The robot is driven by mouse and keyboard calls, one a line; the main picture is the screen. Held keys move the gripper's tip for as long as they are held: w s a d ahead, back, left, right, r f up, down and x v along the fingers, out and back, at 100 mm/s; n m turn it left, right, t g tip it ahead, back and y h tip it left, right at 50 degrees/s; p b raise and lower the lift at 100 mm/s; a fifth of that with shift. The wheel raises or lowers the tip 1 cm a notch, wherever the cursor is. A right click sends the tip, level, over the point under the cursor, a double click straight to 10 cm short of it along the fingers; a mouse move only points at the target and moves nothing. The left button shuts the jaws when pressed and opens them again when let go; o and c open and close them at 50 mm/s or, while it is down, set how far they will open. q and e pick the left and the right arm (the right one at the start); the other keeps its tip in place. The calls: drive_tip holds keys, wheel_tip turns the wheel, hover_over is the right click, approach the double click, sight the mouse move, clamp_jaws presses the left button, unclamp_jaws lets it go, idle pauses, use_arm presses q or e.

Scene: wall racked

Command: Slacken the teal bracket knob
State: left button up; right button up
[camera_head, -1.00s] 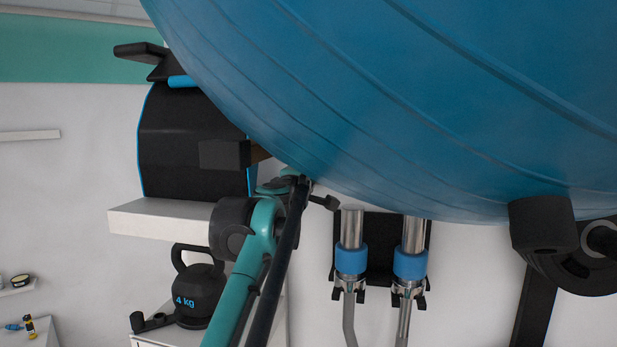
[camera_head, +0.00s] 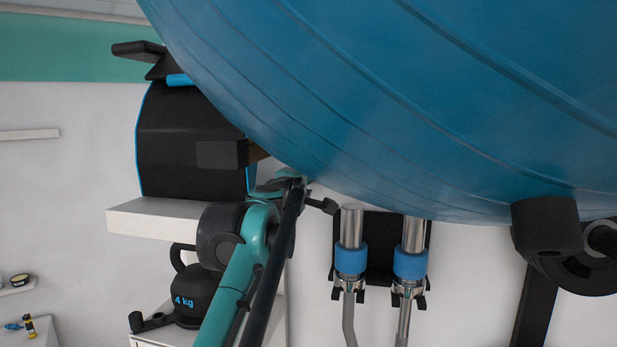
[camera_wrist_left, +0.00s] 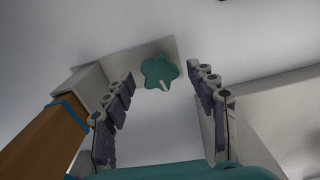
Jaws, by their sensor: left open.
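The teal bracket knob (camera_wrist_left: 159,72) is star-shaped with rounded lobes and a white mark on its lower edge. It sits on a pale plate (camera_wrist_left: 128,66) in the left wrist view. My left gripper (camera_wrist_left: 161,76) is open, its two dark-padded fingers on either side of the knob with gaps to both sides. Depth between fingertips and knob is hard to tell. In the head view my left arm reaches up to the edge of the blue ball, and I cannot make out the knob there. My right gripper is not in view.
A large blue ball (camera_head: 400,100) fills the upper right. A black bag-like item (camera_head: 185,145) rests on a white shelf (camera_head: 150,222), with a kettlebell (camera_head: 198,298) below. Metal bars with blue collars (camera_head: 351,259) hang at centre. A brown bar (camera_wrist_left: 45,140) lies left of my fingers.

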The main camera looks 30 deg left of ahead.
use_arm(q)
drive_tip(key=v, duration=0.9)
drive_tip(key=shift+s, duration=0.2)
drive_tip(key=shift+r, duration=0.1)
drive_tip(key=s+d+f+m+g+h+b, duration=0.1)
drive_tip(key=d+f+m+h+b, duration=0.35)
drive_tip(key=f, duration=1.05)
drive_tip(key=s+d+f+m+g+h+b, duration=0.1)
drive_tip(key=d+f+m+b, duration=0.4)
drive_tip(key=d+f+b, duration=0.7)
drive_tip(key=s+d+f+m+g+h+b, duration=0.15)
drive_tip(key=f+m+h+b, duration=0.35)
drive_tip(key=f, duration=1.4)
drive_tip(key=s+f+m+g+y+b, duration=0.1)
drive_tip(key=s+f+b, duration=0.3)
drive_tip(key=f, duration=1)
drive_tip(key=s+f+m+g+y+b, duration=0.2)
drive_tip(key=s+f+b, duration=0.3)
drive_tip(key=f, duration=1)
drive_tip(key=s+f+m+g+y+b, duration=0.2)
drive_tip(key=s+f+b, duration=0.3)
drive_tip(key=f+b, duration=0.4)
wheel_tip(320, 180, down, 6)
drive_tip(key=shift+r+m+g, duration=0.15)
drive_tip(key=shift+m+g, duration=0.4)
drive_tip(key=shift+g, duration=0.3)
